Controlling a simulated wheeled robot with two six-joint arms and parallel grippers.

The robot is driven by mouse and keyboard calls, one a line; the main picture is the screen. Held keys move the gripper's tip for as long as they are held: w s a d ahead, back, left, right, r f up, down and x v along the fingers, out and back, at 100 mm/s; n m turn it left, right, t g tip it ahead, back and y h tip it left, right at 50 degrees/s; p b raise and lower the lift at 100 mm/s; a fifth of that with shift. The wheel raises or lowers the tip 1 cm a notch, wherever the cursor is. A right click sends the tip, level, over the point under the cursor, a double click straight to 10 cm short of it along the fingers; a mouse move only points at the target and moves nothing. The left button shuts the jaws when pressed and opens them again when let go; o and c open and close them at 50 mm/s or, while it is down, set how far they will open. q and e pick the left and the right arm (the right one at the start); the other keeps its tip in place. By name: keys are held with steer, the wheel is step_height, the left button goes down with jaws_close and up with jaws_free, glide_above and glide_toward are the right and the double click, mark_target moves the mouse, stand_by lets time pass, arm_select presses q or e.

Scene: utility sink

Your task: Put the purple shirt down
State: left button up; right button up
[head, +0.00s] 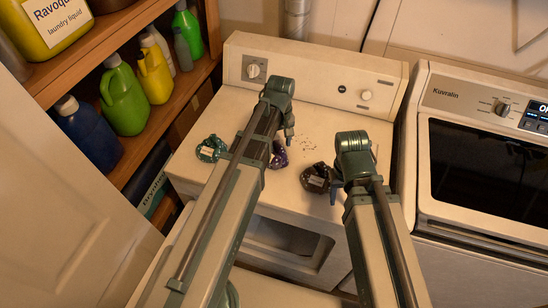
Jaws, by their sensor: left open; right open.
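The purple shirt (279,156) is a small crumpled bundle on the white top of the left machine, partly hidden behind my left arm. My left gripper (290,137) points down just above and to the right of the shirt in the picture; it is open and apart from it as far as I can see. My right gripper (334,191) is open beside a dark brown bundle (316,178), mostly hidden by its own wrist. I cannot tell whether it touches that bundle.
A second machine (439,150) stands at the right. Shelves (145,125) with several bottles are at the left. The machine top behind the bundles is mostly clear.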

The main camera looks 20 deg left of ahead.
arm_select(q)
jaws_close()
stand_by(0.3)
stand_by(1.1)
